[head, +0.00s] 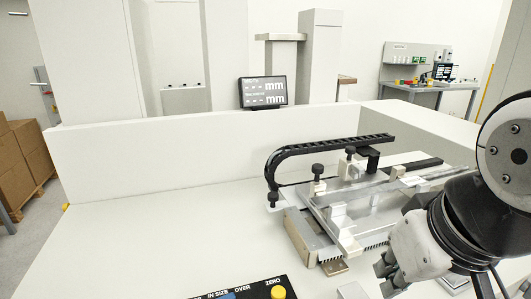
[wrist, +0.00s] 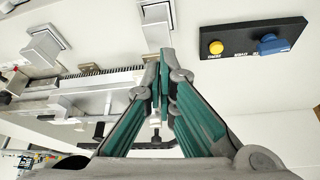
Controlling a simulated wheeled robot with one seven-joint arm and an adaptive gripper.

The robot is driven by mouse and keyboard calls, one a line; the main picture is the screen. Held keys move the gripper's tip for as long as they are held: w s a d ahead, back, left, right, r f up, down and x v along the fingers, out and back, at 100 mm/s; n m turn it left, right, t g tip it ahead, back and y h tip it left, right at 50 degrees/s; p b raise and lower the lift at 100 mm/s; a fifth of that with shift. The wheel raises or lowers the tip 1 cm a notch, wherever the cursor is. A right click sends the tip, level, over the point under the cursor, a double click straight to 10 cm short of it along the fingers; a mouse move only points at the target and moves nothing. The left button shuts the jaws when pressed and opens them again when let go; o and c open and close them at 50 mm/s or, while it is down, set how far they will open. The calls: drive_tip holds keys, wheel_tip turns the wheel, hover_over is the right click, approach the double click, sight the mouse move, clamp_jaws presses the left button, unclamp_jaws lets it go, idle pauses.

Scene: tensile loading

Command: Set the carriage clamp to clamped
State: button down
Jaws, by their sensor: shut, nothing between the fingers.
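The measuring slide with its carriage (head: 345,228) lies on the white bench. Black knobs (head: 318,170) stand on its metal blocks. I cannot tell for certain which part is the carriage clamp. In the wrist view, two pale square levers or plates in frames show: one at the upper left (wrist: 46,46) and one at the top middle (wrist: 157,24). My gripper (head: 388,278) is at the near right of the slide, pointing down. In the wrist view my gripper (wrist: 165,75) is shut and empty, its fingertips just below the top-middle plate in the picture. Contact cannot be told.
A black panel (head: 245,289) with a yellow button (head: 278,292) and a blue knob (wrist: 272,44) lies at the near edge. A black cable chain (head: 325,146) arches behind the slide. A low wall and small display (head: 263,92) stand behind. The bench's left side is clear.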

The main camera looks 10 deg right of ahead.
drive_tip(key=w+r+p, duration=0.1)
drive_tip(key=w+r, duration=0.4)
drive_tip(key=w, duration=0.5)
drive_tip(key=w+r, duration=0.6)
drive_tip(key=w, duration=0.3)
drive_tip(key=w+d+f+p, duration=0.1)
drive_tip(key=w+f, duration=0.1)
drive_tip(key=w, duration=1.8)
drive_tip(key=shift+w+d+g, duration=0.2)
drive_tip(key=shift+w+g, duration=0.05)
drive_tip(key=shift+g, duration=0.15)
drive_tip(key=shift+f+p, duration=0.1)
drive_tip(key=shift+p, duration=0.2)
